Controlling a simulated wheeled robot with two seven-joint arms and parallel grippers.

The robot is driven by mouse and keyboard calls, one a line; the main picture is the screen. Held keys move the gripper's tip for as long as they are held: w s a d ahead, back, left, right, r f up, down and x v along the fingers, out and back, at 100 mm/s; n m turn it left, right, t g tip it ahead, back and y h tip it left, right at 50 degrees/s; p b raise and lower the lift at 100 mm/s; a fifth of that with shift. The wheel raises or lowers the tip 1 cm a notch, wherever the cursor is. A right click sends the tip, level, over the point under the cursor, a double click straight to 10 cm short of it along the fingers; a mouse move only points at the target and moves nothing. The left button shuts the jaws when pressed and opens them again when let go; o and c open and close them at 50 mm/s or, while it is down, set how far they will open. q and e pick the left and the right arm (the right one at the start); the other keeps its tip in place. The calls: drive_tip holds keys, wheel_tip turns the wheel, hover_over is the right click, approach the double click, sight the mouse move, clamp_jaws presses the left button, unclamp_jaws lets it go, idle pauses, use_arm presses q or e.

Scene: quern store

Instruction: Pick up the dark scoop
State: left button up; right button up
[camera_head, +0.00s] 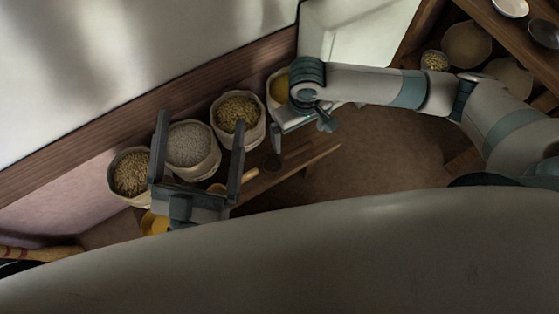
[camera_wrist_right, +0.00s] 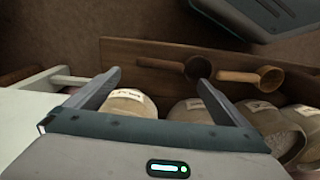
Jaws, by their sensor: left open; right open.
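The dark scoop (camera_wrist_right: 197,68) lies on a wooden bench in the right wrist view. Its bowl is just beyond the right fingertip, and its handle runs left across the gap between the fingers. In the head view its bowl (camera_head: 272,162) shows small and dim beside my right gripper. My right gripper (camera_wrist_right: 159,78) is open with nothing between its fingers; in the head view it (camera_head: 300,128) is partly hidden by its own wrist. My left gripper (camera_head: 201,122) is open and empty, above the sacks at the left.
A light wooden scoop (camera_wrist_right: 268,77) lies right of the dark one on the bench (camera_wrist_right: 125,52). Several filled sacks, one with pale grain (camera_head: 192,145), stand in a row by the wall. A shelf (camera_head: 525,50) with bowls is at upper right. Brown floor (camera_head: 370,160) is clear.

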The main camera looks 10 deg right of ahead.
sight(288, 157)
wheel_tip(288, 157, down, 2)
drive_tip(key=shift+f+b, duration=0.15)
drive_tip(key=shift+b, duration=0.15)
use_arm(q)
drive_tip(key=shift+s+a+r+t, duration=0.15)
drive_tip(key=shift+r+t, duration=0.15)
drive_tip(key=shift+r, duration=0.15)
drive_tip(key=shift+s+a+r+t, duration=0.15)
drive_tip(key=shift+r+t, duration=0.15)
drive_tip(key=shift+r, duration=0.2)
drive_tip(key=shift+s+a+r+t, duration=0.15)
drive_tip(key=shift+r+t, duration=0.15)
drive_tip(key=shift+r, duration=0.15)
use_arm(e)
drive_tip(key=shift+f, duration=0.3)
